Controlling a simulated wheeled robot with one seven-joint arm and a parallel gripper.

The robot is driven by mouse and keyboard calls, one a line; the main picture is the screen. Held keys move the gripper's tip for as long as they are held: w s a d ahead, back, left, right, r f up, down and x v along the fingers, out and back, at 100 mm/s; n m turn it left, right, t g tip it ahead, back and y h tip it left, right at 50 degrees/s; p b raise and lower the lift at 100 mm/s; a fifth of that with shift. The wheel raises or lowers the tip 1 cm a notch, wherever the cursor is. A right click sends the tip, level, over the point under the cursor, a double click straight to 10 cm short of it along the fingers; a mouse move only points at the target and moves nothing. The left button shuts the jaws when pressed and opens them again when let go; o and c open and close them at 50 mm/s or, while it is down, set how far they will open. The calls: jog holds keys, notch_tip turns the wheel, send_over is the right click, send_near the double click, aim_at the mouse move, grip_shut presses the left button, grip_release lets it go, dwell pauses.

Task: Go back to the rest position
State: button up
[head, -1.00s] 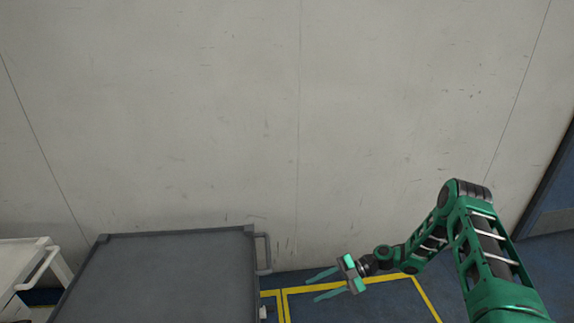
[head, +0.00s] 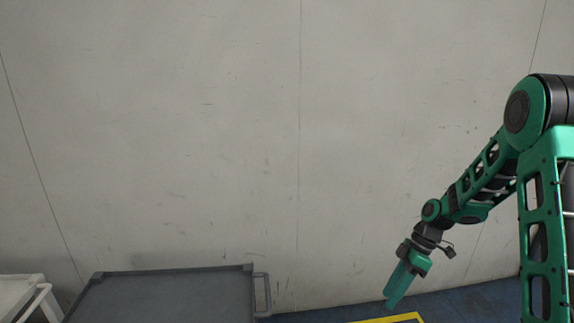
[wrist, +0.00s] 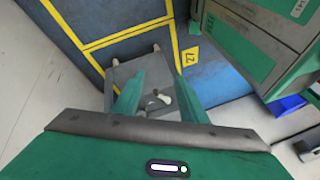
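My gripper (head: 391,299) is at the lower right of the head view, on the end of my green arm, pointing down and slightly left. It hangs in front of the grey wall, clear of the cart. In the head view its fingers overlap. In the wrist view my gripper (wrist: 160,76) shows two green fingers apart with nothing held between them. A grey object with a small white part (wrist: 158,97) shows beyond the fingers, lower down; I cannot tell what it is.
A dark grey cart (head: 170,295) stands at the lower left, with a white cart (head: 22,290) left of it. The wall (head: 250,130) fills the background. Yellow lines (wrist: 130,33) mark the blue floor. A blue bin (wrist: 289,106) shows at the right of the wrist view.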

jog(key=s+d+r+m+t+h, duration=0.1)
jog(key=s+d+r+m+h, duration=0.1)
jog(key=s+d+r+m, duration=0.5)
jog(key=s+d+r+m+t+h, duration=0.1)
jog(key=s+d+r+m+h, duration=0.15)
jog(key=s+r+m, duration=0.65)
jog(key=s+d+r+m, duration=0.2)
jog(key=s+m, duration=0.3)
jog(key=s, duration=0.9)
jog(key=shift+r, duration=0.1)
jog(key=shift+w+f, duration=0.25)
jog(key=shift+w, duration=0.3)
jog(key=shift+c, duration=1)
jog(key=shift+s, duration=0.1)
